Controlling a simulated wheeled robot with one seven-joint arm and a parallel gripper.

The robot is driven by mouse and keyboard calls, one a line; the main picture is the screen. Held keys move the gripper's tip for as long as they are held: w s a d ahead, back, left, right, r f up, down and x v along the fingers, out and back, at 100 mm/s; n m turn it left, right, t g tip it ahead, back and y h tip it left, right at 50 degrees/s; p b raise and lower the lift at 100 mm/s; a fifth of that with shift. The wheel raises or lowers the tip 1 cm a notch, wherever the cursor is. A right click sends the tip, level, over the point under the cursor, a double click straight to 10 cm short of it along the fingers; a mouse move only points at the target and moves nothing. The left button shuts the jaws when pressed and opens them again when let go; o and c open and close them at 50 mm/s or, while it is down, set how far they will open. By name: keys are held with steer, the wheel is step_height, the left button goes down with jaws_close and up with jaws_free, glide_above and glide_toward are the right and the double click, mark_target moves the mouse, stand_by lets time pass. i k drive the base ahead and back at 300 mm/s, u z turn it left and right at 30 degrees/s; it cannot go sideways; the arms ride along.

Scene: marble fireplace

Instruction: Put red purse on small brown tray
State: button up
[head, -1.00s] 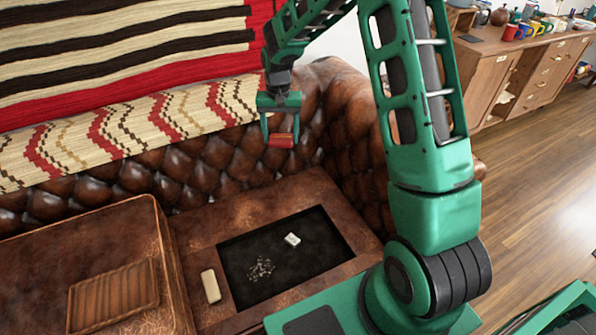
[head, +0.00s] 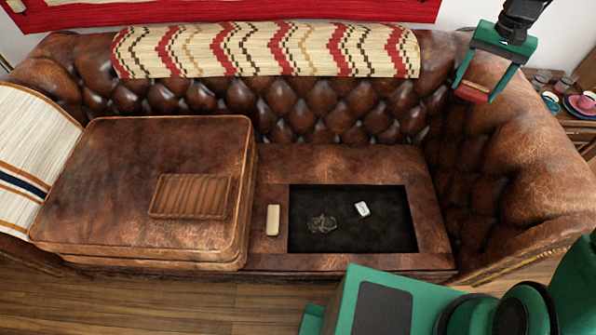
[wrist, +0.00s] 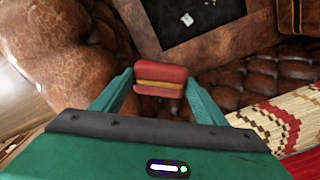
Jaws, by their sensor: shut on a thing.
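My gripper (head: 480,90) is shut on the red purse (head: 470,95) and holds it in the air near the sofa's right armrest. In the wrist view the purse (wrist: 160,80) is red with a yellowish band and sits between the two green fingers. The small brown tray (head: 190,196) is a ribbed wooden rectangle lying on the raised leather cushion at the left. It looks empty. The purse is well to the right of the tray and apart from it.
A dark tray (head: 300,240) set in the sofa seat holds a small white box (head: 362,209) and a tangled chain-like thing (head: 322,223). A beige bar (head: 273,220) lies between it and the raised cushion (head: 110,160). The sofa back (head: 290,105) rises behind.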

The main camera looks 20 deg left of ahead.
mark_target(171, 196)
steer(key=z, duration=2.35)
steer(key=k, duration=2.8)
steer(key=u, duration=1.45)
